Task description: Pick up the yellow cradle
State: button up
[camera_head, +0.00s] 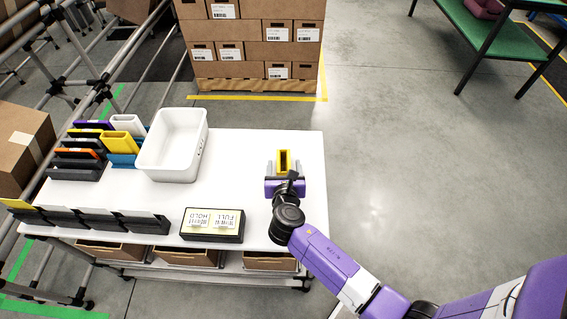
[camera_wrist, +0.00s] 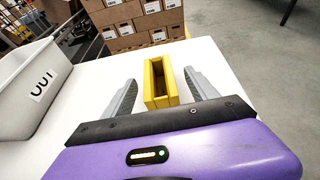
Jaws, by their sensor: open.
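The yellow cradle (camera_head: 284,157) is a hollow rectangular piece lying on the right part of the white table (camera_head: 240,150). In the wrist view the cradle (camera_wrist: 153,88) lies between the two grey fingers, with its open hollow facing up. My gripper (camera_head: 284,168) reaches over the table from the right. In the wrist view my gripper (camera_wrist: 160,92) is open, one finger on each side of the cradle. Part of the cradle is hidden by my gripper in the head view.
A white bin (camera_head: 173,146) stands left of my gripper. Several coloured holders (camera_head: 95,150) stand at the table's left. A black box with labels (camera_head: 212,225) lies near the front edge. Cardboard cartons (camera_head: 255,40) are stacked behind the table. The table right of the cradle is bare.

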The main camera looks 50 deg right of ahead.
aim_at(283, 155)
jog(key=x, duration=0.6)
jog(key=shift+w+r, duration=0.1)
jog(key=shift+c, duration=0.2)
grip_shut()
